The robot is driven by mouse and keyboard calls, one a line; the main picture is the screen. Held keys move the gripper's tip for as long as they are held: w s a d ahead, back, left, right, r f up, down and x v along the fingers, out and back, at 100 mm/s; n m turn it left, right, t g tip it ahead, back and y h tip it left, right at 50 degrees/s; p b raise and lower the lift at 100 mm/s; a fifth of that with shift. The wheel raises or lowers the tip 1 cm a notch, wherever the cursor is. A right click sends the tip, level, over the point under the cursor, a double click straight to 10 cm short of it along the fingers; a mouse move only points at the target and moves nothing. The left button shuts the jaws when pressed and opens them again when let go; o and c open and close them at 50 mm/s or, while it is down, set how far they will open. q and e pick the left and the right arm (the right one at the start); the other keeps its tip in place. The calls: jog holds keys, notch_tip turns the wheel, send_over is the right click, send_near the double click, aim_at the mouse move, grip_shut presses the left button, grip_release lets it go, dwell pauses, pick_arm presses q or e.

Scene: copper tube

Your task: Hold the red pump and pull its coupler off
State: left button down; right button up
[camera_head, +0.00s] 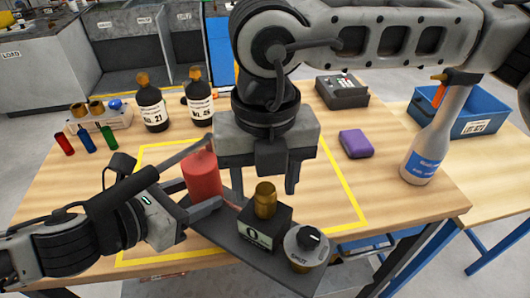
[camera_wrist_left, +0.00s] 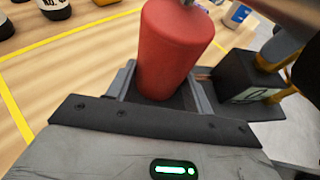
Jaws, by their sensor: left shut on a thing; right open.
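The red pump (camera_head: 202,177) is an upright red cylinder on a dark base plate (camera_head: 222,240). It fills the upper middle of the left wrist view (camera_wrist_left: 175,45), with a grey metal piece (camera_wrist_left: 190,4) at its top edge. My left gripper (camera_head: 212,176) is shut on its lower body, one finger on each side. A brass fitting (camera_head: 265,200) stands on a black block (camera_head: 265,230) marked "O", right of the pump. I cannot tell which part is the coupler. My right gripper (camera_head: 264,188) is open, pointing down near the brass fitting; its depth is unclear. It hides the area behind.
A round knob part (camera_head: 306,246) marked "SHUT" sits at the plate's right end. Two dark bottles (camera_head: 152,108), a purple block (camera_head: 356,144), a spray bottle (camera_head: 428,140) and a blue bin (camera_head: 466,112) stand around the yellow outline.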

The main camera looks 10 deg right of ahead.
jog(key=shift+f, duration=0.5)
grip_shut()
jog(key=shift+r, duration=0.2)
jog(key=shift+r, duration=0.95)
